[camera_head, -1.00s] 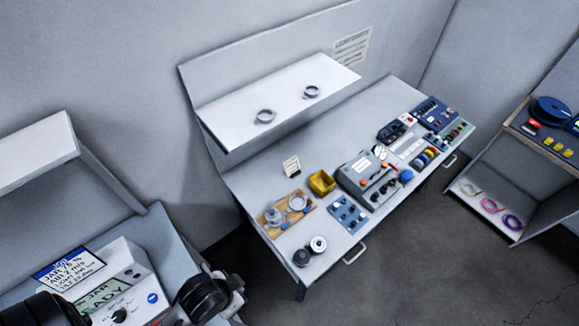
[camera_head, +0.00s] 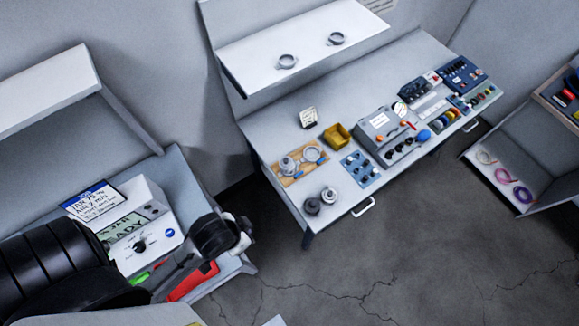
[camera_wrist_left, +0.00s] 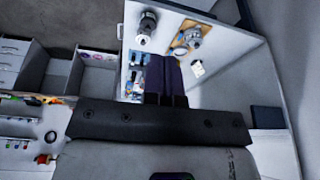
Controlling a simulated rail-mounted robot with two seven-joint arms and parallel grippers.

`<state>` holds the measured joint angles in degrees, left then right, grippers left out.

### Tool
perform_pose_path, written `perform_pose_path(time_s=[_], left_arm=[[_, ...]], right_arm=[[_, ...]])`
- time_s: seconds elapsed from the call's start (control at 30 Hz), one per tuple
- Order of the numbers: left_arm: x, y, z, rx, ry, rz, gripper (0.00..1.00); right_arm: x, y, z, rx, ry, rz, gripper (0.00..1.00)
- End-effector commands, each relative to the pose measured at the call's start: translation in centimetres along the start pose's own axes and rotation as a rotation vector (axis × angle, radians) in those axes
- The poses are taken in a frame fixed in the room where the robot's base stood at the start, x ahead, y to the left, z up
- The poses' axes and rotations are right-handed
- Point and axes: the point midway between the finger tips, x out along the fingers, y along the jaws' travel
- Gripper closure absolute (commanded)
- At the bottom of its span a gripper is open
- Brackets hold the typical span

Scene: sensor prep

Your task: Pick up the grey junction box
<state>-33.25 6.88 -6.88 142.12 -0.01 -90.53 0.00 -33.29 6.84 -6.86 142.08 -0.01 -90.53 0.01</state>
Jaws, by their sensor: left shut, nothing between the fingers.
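No part is clearly marked as the grey junction box, and I cannot tell which it is. A large grey box-shaped unit (camera_head: 384,126) with a white label and orange and dark knobs stands mid-bench. A grey round fitting (camera_head: 288,166) sits on a wooden board (camera_head: 293,181). Two round grey-and-dark parts, one dark (camera_head: 312,206) and one lighter (camera_head: 329,195), stand near the bench's front left corner. My left gripper (camera_wrist_left: 164,62) is shut and empty in the left wrist view, its fingers overlapping the bench in the picture. My right gripper is not in view.
A yellow bin (camera_head: 337,135) and a blue panel (camera_head: 361,168) lie between board and grey unit. A raised shelf (camera_head: 240,58) with two rings overhangs the bench's back. A console (camera_head: 150,226) stands on the left table. Cracked floor (camera_head: 400,250) is open in front.

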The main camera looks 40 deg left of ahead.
Motion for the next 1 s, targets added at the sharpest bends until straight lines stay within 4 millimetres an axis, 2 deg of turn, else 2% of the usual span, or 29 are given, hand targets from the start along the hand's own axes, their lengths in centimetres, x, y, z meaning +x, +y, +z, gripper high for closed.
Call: perform_pose_path(time_s=[0.3,1.0], left_arm=[[0.00,0.00,0.00,0.000,0.000,0.000,0.98],[0.01,0.00,0.00,0.000,0.000,0.000,0.31]], right_arm=[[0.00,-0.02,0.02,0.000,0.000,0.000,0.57],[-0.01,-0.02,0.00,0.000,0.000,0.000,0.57]])
